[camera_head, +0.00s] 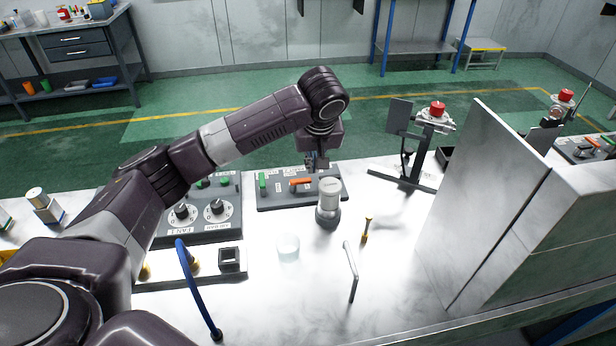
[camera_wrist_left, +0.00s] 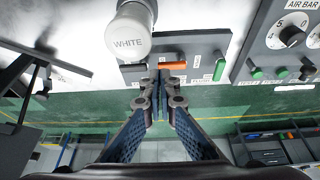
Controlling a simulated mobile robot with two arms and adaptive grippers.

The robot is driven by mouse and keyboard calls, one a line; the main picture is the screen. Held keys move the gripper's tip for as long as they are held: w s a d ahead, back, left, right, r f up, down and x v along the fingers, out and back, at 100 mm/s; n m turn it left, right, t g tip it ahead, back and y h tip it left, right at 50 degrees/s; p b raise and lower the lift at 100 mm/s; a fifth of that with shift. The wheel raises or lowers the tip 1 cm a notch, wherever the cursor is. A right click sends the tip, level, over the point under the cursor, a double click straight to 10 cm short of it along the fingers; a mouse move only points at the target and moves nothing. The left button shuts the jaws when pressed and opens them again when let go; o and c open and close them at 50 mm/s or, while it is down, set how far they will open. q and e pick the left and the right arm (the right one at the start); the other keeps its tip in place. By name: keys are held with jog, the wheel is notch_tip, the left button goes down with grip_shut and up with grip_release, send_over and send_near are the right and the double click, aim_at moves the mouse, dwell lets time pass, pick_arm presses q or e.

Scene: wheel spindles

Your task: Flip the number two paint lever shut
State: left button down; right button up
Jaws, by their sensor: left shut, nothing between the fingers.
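The paint lever panel (camera_head: 270,201) is a dark grey block on the white bench. An orange lever (camera_head: 299,182) lies sideways near its middle, and a green lever (camera_head: 263,183) stands at its left end. The small labels are too blurred to read, so I cannot tell which lever is number two. My left gripper (camera_head: 316,164) is over the panel's far side, just right of the orange lever. In the wrist view, its shut, empty fingertips (camera_wrist_left: 160,80) are close to the orange lever (camera_wrist_left: 172,65); contact is unclear. My right gripper is out of view.
A grey-and-white bottle (camera_head: 328,204) marked WHITE stands close in front of the panel. A dial panel (camera_head: 200,215) is to the left.

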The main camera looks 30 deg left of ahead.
pick_arm(q)
jog(key=shift+a+f, duration=0.1)
jog(key=shift+a, duration=0.15)
jog(key=shift+s, duration=0.15)
jog(key=p+x, duration=0.1)
jog(key=x, duration=0.9)
jog(key=shift+p, duration=0.3)
jog(key=shift+a, duration=0.1)
